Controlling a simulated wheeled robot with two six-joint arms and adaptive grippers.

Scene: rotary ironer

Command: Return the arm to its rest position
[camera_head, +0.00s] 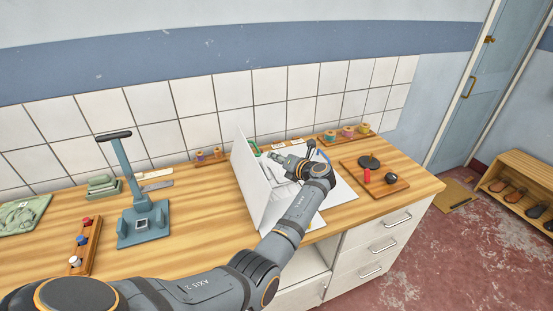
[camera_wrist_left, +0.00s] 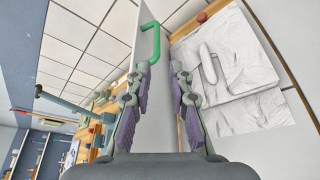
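My left arm (camera_head: 240,270) reaches in from the lower left across the wooden worktop, and its gripper (camera_head: 285,160) is beside the upright white panel (camera_head: 250,190). In the left wrist view the gripper (camera_wrist_left: 163,70) is open, its purple-padded fingers apart with nothing seen between them. A green handle (camera_wrist_left: 151,38) on the white panel is just beyond the fingertips; whether they touch it I cannot tell. The handle's top also shows in the head view (camera_head: 255,146). Pale cloth-like pieces (camera_wrist_left: 235,60) lie to the right in the wrist view. My right gripper is not in view.
A blue-grey press with a lever (camera_head: 140,222) stands to the left on the worktop (camera_head: 200,215). A wooden board (camera_head: 385,189) with a red and black items lies to the right. Drawers (camera_head: 375,245) are below. A shoe rack (camera_head: 520,180) stands far right.

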